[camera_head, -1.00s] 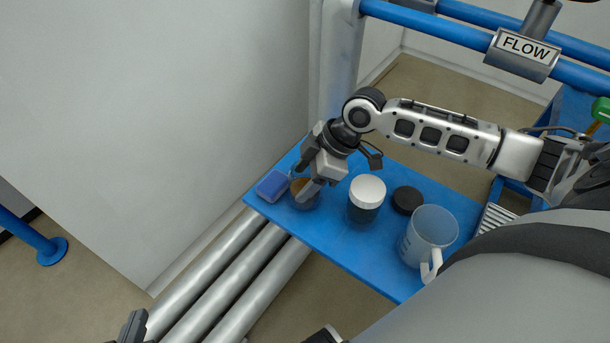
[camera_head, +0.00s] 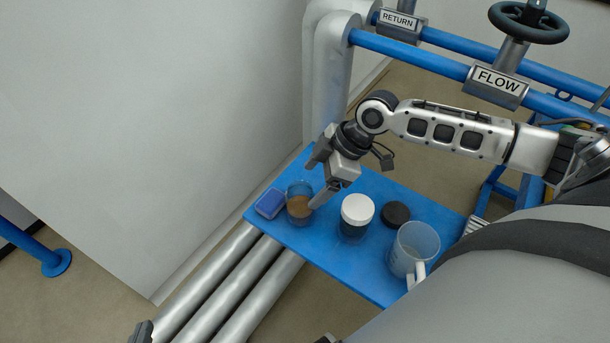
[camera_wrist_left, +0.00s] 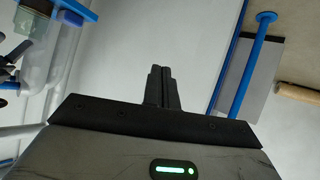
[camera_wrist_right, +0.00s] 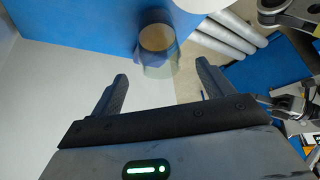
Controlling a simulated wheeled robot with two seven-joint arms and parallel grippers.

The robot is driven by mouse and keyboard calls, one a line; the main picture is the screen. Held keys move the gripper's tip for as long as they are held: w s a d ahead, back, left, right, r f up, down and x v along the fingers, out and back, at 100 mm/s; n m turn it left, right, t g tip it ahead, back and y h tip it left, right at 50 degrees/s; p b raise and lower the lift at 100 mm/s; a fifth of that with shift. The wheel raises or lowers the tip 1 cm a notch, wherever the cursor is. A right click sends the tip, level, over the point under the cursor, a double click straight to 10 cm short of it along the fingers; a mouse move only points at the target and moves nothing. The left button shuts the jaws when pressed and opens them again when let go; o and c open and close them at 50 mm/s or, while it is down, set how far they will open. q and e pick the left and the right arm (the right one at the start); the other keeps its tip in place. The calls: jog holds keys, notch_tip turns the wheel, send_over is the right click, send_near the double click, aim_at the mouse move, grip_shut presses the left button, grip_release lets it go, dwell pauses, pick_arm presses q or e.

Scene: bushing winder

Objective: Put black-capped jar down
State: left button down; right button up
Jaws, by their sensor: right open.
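A clear jar with brown contents (camera_head: 299,207) stands upright on the blue shelf (camera_head: 345,268), and it shows in the right wrist view (camera_wrist_right: 158,42) ahead of my fingers. My right gripper (camera_head: 313,182) is open and empty beside this jar, with a gap between its fingers. A flat black round cap or lid (camera_head: 397,214) is on the shelf; I cannot tell whether a jar is under it. A white-capped jar with dark contents (camera_head: 355,216) stands between the two. My left gripper (camera_wrist_left: 162,72) is shut with nothing visible in it; only its edge shows in the head view.
A blue block (camera_head: 270,203) lies left of the brown jar. A clear mug (camera_head: 412,250) stands near the shelf's right front edge. Silver pipes (camera_head: 225,297) run in front of the shelf, and a white wall (camera_head: 150,130) is on the left.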

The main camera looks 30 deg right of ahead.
jog(key=p+v, duration=0.3)
jog(key=v, duration=0.2)
jog(key=shift+d+r+p, duration=0.1)
jog(key=shift+r+p, duration=0.05)
jog(key=shift+p, duration=0.25)
jog(key=s+a+f+m, duration=0.1)
jog(key=s+a+f, duration=0.2)
jog(key=s+a, duration=0.65)
jog(key=s+d+r+m+t+h, duration=0.1)
jog(key=s+r+m+h, duration=0.1)
jog(key=s+m+h, duration=0.6)
jog(key=w+a+f+t+y, duration=0.5)
jog(key=w+t+y, duration=0.1)
jog(key=w, duration=0.2)
jog(key=shift+w+a+m+t, duration=0.2)
jog(key=shift+w+m+t, duration=0.1)
jog(key=shift+m, duration=0.1)
